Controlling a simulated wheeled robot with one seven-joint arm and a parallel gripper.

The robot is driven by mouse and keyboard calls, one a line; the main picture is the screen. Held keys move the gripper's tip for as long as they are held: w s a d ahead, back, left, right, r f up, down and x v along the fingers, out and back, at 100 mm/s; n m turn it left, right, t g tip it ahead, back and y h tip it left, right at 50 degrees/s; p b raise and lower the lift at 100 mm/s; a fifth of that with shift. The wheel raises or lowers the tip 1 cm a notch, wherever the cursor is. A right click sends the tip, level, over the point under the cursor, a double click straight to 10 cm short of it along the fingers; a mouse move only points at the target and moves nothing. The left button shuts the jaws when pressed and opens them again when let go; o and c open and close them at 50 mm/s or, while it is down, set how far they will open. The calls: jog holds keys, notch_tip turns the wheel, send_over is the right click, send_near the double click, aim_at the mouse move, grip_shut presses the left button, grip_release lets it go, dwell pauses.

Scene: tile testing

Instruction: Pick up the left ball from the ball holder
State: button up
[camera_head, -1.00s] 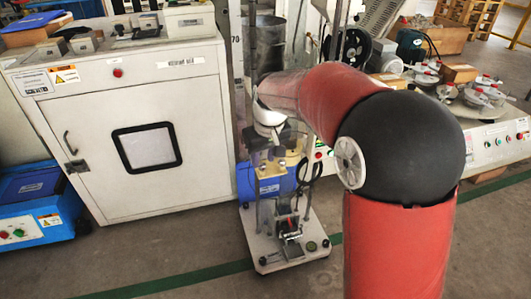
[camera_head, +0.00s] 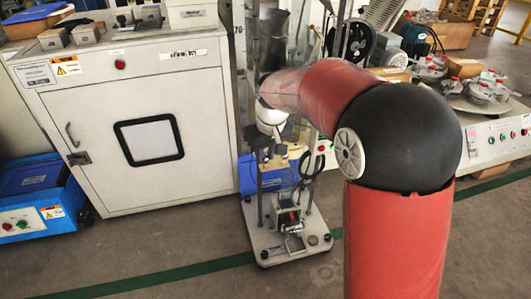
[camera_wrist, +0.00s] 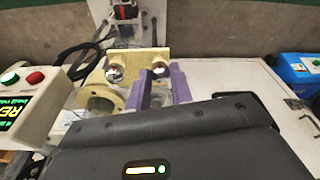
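In the wrist view, a cream-yellow ball holder (camera_wrist: 140,56) carries two shiny balls. One ball (camera_wrist: 115,72) is on the picture's left, outside my fingers. The other ball (camera_wrist: 158,71) is on the picture's right. My gripper (camera_wrist: 161,76) has two purple fingers standing apart, one on each side of this right-hand ball. I cannot tell whether they touch it. The dark gripper body fills the bottom of the wrist view. In the head view, the holder is mostly hidden behind my wrist and the stand's rods.
The stand's white base (camera_head: 290,242) is on the floor. A white cabinet (camera_head: 130,85) is left of the stand, with a blue box (camera_head: 40,190) beside it. A control box with a lit display (camera_wrist: 22,110) is left in the wrist view; a blue case (camera_wrist: 300,75) is right.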

jog(key=shift+r+p, duration=1.55)
jog(key=shift+r, duration=0.3)
jog(key=r+p, duration=0.1)
jog(key=r, duration=0.1)
jog(key=r+p, duration=0.1)
jog(key=r, duration=0.1)
jog(key=s+r+p, duration=0.1)
jog(key=p, duration=0.1)
jog(key=shift+d+r, duration=0.25)
jog(key=shift+r, duration=0.15)
